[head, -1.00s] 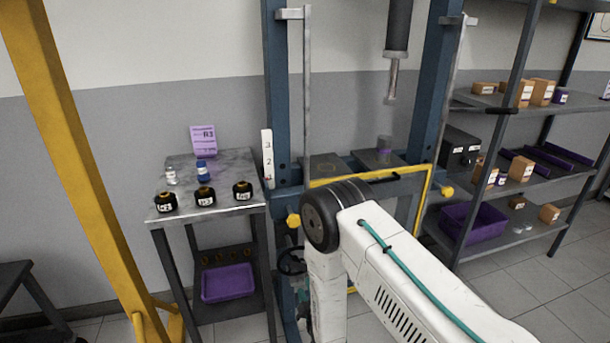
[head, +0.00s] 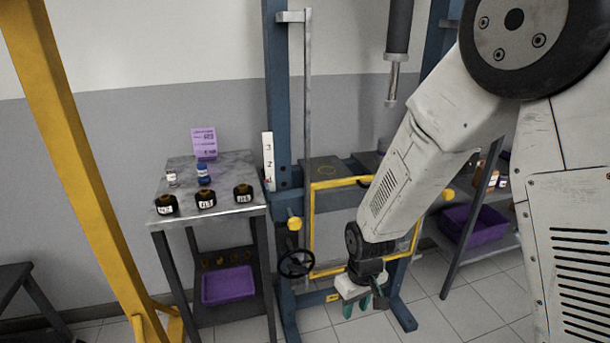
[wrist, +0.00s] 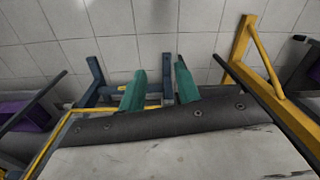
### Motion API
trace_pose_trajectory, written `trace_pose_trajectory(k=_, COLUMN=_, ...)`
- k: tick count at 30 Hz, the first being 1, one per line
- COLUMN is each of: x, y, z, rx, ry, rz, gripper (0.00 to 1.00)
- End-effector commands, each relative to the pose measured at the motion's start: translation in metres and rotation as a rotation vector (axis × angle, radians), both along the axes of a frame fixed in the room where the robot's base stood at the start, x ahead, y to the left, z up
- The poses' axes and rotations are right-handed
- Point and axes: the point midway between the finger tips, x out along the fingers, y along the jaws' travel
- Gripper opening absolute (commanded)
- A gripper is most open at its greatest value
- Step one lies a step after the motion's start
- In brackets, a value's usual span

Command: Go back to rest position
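My gripper (head: 364,304) hangs low in the head view, pointing down in front of the blue press frame. Its two teal fingers stand apart with nothing between them. In the wrist view the gripper (wrist: 160,76) also shows its teal fingers spread and empty, with floor tiles and the frame's base beyond. My white arm fills the right of the head view and hides part of the press and the shelves.
The blue press (head: 278,100) with a yellow-edged guard (head: 315,232) and a handwheel (head: 296,263) stands close behind my gripper. A metal table (head: 235,170) with several small parts is at left. A yellow post (head: 70,150) stands farther left. A purple bin (head: 480,224) sits on the right shelf.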

Motion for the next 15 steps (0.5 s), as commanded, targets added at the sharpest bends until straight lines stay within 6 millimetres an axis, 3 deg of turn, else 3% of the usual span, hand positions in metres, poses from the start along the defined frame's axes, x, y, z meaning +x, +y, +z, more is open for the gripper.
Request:
trace_pose_trajectory(k=1, x=-0.009, y=-0.010, z=0.025, rx=-0.005, ry=0.021, rz=-0.030, gripper=0.33)
trace_pose_trajectory(k=6, x=-0.052, y=-0.043, z=0.094, rx=-0.034, ry=0.114, rz=-0.130, gripper=0.33)
trace_pose_trajectory(k=15, x=-0.136, y=-0.094, z=0.193, rx=-0.074, ry=0.190, rz=-0.288, gripper=0.33)
